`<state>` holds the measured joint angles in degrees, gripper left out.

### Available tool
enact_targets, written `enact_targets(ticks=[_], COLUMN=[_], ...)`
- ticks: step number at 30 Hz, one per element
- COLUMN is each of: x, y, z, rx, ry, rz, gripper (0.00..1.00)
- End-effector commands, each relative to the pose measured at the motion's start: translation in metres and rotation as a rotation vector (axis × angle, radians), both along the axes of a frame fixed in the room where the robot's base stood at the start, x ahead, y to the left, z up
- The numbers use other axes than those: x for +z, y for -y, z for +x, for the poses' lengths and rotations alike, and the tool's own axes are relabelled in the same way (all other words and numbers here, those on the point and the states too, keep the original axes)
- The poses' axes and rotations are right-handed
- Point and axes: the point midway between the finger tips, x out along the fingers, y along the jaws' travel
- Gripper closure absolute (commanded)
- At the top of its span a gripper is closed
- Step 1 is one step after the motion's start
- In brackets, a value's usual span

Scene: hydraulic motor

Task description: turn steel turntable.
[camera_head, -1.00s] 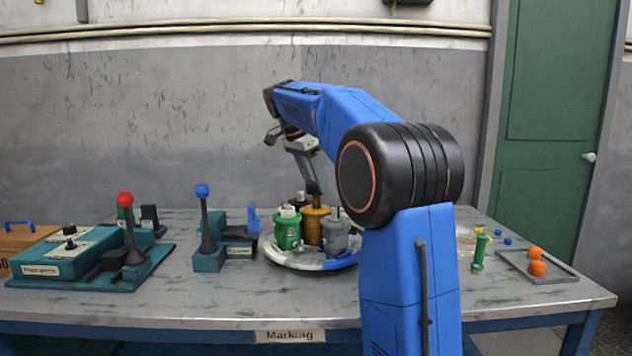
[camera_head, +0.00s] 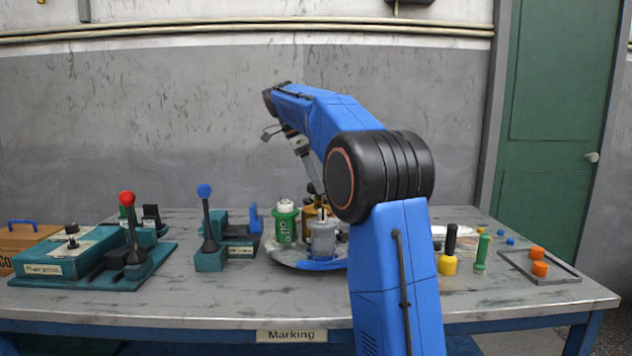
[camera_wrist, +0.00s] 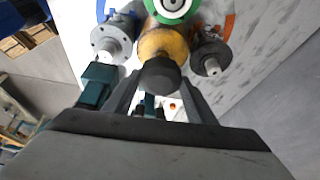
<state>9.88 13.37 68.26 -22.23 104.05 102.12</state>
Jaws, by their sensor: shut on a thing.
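The steel turntable (camera_head: 283,258) is a pale round disc on the table with a blue patch on its front rim. A green motor (camera_head: 286,220) and a grey motor (camera_head: 322,240) stand on it. Its yellow hub (camera_head: 307,212) is partly hidden behind them. In the wrist view the yellow hub (camera_wrist: 163,45) has a dark knob (camera_wrist: 160,74) on top. My gripper (camera_wrist: 160,88) is shut on this knob, one finger on each side. Green, grey and dark motors surround the hub there. My arm hides the turntable's right side in the head view.
A blue-knobbed lever (camera_head: 205,220) stands left of the turntable, and a red-knobbed lever (camera_head: 130,225) stands farther left on a teal panel. At right are a yellow-and-black part (camera_head: 448,252), a green cylinder (camera_head: 482,252) and a tray (camera_head: 550,275) with orange pieces.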

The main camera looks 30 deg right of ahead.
Motion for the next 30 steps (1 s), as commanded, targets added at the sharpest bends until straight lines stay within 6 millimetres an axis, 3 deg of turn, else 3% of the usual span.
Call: enact_targets(ticks=[24, 25, 27, 30], x=[0.0016, 0.0016, 0.0015, 0.0011], y=[0.0003, 0.0003, 0.0003, 0.0003], z=[0.0014, 0.0014, 0.0012, 0.0011], rx=[-0.065, -0.065, -0.065, -0.065], ry=[0.006, 0.006, 0.005, 0.004], rz=[-0.002, -0.002, -0.001, -0.001], gripper=[0.9, 0.47, 0.3, 0.3])
